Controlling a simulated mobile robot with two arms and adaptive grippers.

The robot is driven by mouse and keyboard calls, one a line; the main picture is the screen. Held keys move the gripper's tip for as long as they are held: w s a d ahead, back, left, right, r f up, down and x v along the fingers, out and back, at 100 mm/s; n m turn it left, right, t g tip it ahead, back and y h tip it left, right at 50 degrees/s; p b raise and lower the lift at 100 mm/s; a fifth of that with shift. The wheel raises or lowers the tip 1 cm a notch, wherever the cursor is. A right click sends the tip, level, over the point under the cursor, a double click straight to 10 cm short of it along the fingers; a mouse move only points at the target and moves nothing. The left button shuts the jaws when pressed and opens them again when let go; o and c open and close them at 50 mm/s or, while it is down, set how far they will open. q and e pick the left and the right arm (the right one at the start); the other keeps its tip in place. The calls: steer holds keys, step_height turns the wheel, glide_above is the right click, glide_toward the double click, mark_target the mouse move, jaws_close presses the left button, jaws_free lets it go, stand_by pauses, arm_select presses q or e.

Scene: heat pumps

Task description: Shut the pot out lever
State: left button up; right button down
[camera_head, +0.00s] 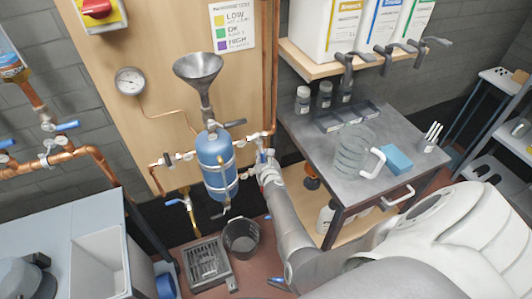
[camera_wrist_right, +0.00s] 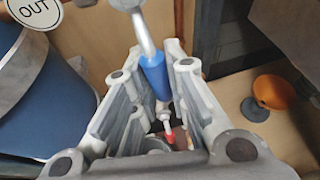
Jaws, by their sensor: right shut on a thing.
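The blue pot (camera_head: 217,163) with a metal funnel (camera_head: 200,70) on top hangs on the wooden board. My right gripper (camera_head: 264,160) is at the pot's right side, by the copper pipe. In the right wrist view, the round OUT label (camera_wrist_right: 34,10) is at the upper left, beside the blue pot (camera_wrist_right: 40,100). The pot out lever has a blue handle (camera_wrist_right: 153,72), which lies between the fingers of my right gripper (camera_wrist_right: 155,60). The gripper is shut on this handle. In the head view the gripper mostly hides it. My left gripper is not in view.
A grey table (camera_head: 400,185) with a glass jug and bottles stands to the right. A bucket (camera_head: 241,237) and a floor drain (camera_head: 207,265) are below the pot. Copper pipes with other blue levers run to the left. A red handle (camera_wrist_right: 168,134) shows beyond the fingers.

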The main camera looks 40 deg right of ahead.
steer(key=shift+a+m+p, duration=0.3)
steer(key=shift+a+f+y, duration=0.1)
steer(key=shift+y, duration=0.2)
steer(key=c, duration=1.4)
jaws_free()
steer(key=shift+w, duration=0.1)
steer(key=shift+c, duration=0.2)
